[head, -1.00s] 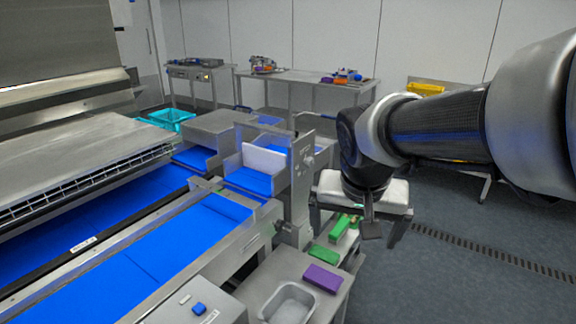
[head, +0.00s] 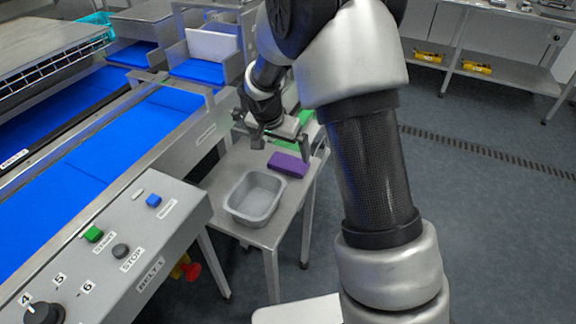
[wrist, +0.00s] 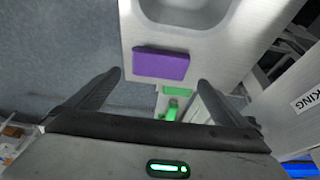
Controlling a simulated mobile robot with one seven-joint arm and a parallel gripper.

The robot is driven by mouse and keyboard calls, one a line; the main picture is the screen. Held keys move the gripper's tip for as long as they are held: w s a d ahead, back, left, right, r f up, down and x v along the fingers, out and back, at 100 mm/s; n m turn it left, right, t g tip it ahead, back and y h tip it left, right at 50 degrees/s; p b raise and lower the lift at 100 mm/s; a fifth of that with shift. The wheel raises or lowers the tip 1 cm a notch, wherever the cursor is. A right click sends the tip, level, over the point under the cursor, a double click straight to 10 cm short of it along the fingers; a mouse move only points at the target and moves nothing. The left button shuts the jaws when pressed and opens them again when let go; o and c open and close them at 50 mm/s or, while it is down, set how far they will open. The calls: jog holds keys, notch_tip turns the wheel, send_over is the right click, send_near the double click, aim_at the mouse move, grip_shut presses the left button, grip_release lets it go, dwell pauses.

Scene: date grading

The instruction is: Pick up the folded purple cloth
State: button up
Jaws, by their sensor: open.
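The folded purple cloth (head: 288,164) is a flat rectangular block lying on a small steel table (head: 222,186), beside a grey tray. In the wrist view the cloth (wrist: 160,64) lies ahead of my fingers, roughly centred between them and near the table's edge. My gripper (head: 272,140) is above the table, just behind and to the left of the cloth in the head view. In the wrist view my gripper (wrist: 160,88) is open with nothing between its fingers. It looks apart from the cloth; the exact height gap cannot be told.
The empty grey tray (head: 256,198) stands close to the cloth. Green items (wrist: 172,102) lie near the cloth on a lower or further surface. The conveyor (head: 130,135) and its control panel (head: 135,235) stand on the left. Open floor (head: 480,210) lies to the right.

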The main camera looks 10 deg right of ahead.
aim_at(288, 163)
jog(key=b+x, duration=0.1)
jog(key=x, duration=0.7)
jog(key=shift+w+f, duration=0.15)
jog(key=shift+f, duration=0.15)
jog(key=c, duration=0.7)
notch_tip(288, 163, up, 10)
jog(key=p, duration=0.1)
jog(key=shift+p, duration=0.35)
